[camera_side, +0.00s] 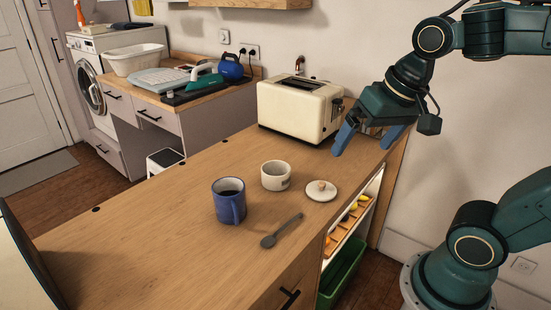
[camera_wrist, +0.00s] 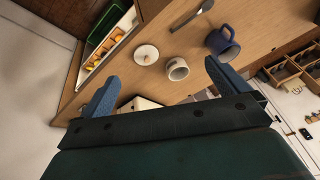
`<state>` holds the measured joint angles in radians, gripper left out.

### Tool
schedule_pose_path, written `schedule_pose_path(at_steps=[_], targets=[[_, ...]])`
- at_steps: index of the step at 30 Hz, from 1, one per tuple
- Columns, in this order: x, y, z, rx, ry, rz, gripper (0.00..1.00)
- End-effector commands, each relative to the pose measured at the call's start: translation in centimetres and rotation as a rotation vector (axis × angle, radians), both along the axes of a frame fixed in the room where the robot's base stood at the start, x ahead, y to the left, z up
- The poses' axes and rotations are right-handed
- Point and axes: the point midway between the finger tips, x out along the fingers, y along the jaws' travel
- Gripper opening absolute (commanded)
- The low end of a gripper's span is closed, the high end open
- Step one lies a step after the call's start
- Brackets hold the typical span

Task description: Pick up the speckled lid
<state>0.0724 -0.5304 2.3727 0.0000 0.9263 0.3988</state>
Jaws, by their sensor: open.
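The speckled lid (camera_side: 321,190) is a small pale disc with a light brown knob. It lies flat on the wooden counter, close to the counter's edge over the open shelf. It also shows in the wrist view (camera_wrist: 146,54), beyond and between my fingers. My gripper (camera_side: 368,146) has blue fingers spread apart with nothing between them. It hangs above the counter near the toaster, behind and to the right of the lid, well clear of it. The fingers also show in the wrist view (camera_wrist: 160,84).
A cream cup (camera_side: 276,176) stands just left of the lid. A blue mug (camera_side: 229,201) with dark contents and a grey spoon (camera_side: 281,231) are nearby. A cream toaster (camera_side: 299,108) stands by the wall. The counter's left part (camera_side: 130,235) is clear. A green crate (camera_side: 341,272) sits below.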

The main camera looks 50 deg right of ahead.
Motion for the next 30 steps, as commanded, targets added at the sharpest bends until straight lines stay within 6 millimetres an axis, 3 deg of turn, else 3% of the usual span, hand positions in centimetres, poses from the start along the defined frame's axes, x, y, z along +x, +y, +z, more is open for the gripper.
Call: schedule_pose_path(at_steps=[11, 21, 30], targets=[[5.9, -3.2, -1.5, 0.166, 0.136, -0.585, 1.0], [10.6, -6.8, -4.7, 0.263, 0.235, -1.125, 1.0], [12.8, -9.1, -7.1, 0.296, 0.277, -1.437, 1.0]])
